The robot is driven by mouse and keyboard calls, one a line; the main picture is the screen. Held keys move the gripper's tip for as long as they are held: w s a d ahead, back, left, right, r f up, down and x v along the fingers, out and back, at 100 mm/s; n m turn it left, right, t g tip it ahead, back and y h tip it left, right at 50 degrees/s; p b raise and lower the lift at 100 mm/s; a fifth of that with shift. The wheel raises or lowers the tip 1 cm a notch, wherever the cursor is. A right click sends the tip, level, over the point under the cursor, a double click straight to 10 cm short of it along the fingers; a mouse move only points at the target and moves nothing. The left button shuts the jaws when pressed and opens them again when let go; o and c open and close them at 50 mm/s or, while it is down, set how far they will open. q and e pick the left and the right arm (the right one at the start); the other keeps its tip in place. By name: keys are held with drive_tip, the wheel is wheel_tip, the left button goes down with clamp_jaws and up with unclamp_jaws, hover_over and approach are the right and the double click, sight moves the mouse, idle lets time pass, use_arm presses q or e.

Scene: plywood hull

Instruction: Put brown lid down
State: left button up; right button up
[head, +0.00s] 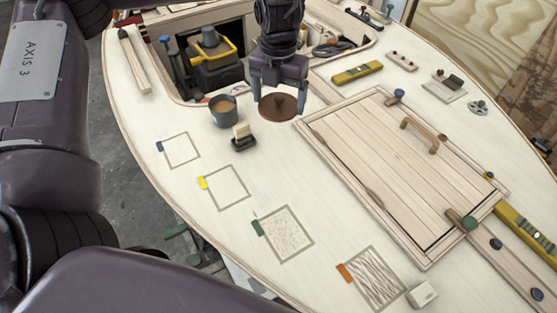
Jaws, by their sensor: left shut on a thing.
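The brown lid (278,109) is a round, flat disc at the upper middle of the head view. My left gripper (279,92) points down over it and is shut on its raised middle part. The lid looks roughly level over the pale deck, just left of the hatch's upper corner. I cannot tell whether it touches the deck. A grey pot (223,111) with brown contents stands open to the left of the lid. My right gripper is not in view.
A block on a dark base (242,137) sits below the pot. The framed hatch (396,165) with a wooden handle lies to the right. An open recess (205,92) holding a yellow-and-black tool is behind. Taped squares (228,187) line the left deck, with bare deck around them.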

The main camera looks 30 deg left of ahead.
use_arm(q)
drive_tip(key=b, duration=0.4)
hover_over(278, 161)
wheel_tip(278, 161, down, 16)
drive_tip(key=shift+f+b, duration=0.6)
drive_tip(key=shift+f, duration=1.3)
drive_tip(key=o, duration=0.8)
drive_tip(key=shift+f, duration=0.1)
wheel_tip(278, 161, up, 12)
drive_tip(key=p, duration=0.3)
